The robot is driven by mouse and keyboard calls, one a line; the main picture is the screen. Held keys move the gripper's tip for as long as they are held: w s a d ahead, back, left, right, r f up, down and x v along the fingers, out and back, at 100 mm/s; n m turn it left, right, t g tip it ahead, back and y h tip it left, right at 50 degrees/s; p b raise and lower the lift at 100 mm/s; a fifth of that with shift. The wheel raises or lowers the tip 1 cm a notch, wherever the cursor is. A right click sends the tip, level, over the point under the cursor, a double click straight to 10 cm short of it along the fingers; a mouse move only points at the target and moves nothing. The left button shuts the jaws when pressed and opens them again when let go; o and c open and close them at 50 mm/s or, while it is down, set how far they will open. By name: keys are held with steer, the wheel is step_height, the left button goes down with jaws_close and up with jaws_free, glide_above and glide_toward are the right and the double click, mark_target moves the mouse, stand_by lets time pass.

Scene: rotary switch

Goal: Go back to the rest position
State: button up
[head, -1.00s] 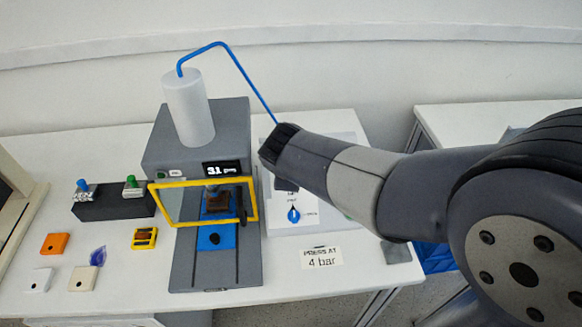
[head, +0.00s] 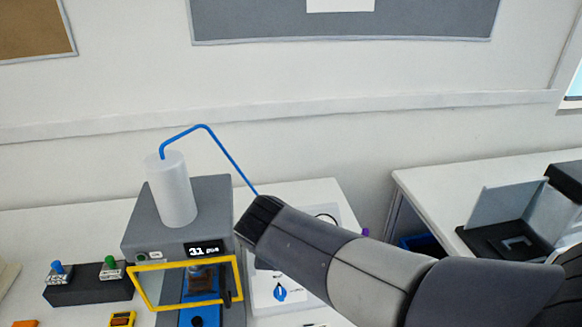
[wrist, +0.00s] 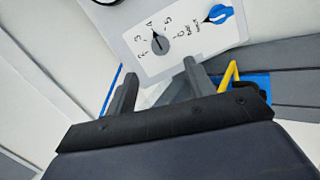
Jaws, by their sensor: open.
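My gripper (wrist: 160,68) is open, its two dark fingers apart with nothing between them. In the wrist view it is over the lower edge of a light panel (wrist: 125,35). A grey rotary knob (wrist: 160,44) with a numbered scale sits on that panel, its pointer near the 4. A blue knob (wrist: 218,14) is to its right; it also shows in the head view (head: 280,292). The fingers look apart from both knobs. In the head view my arm covers part of the panel, and the fingers and grey knob are hidden.
A grey press (head: 150,240) with a yellow-framed guard (head: 143,290), white cylinder (head: 171,190) and blue tube (head: 228,160) stands left of my arm. A black block (head: 90,291) with blue and green knobs is further left. A second bench (head: 425,200) carries an open grey case (head: 505,215).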

steer(key=x, duration=1)
steer(key=shift+b, duration=0.3)
steer(key=shift+s+r, duration=0.1)
steer(key=shift+r, duration=0.05)
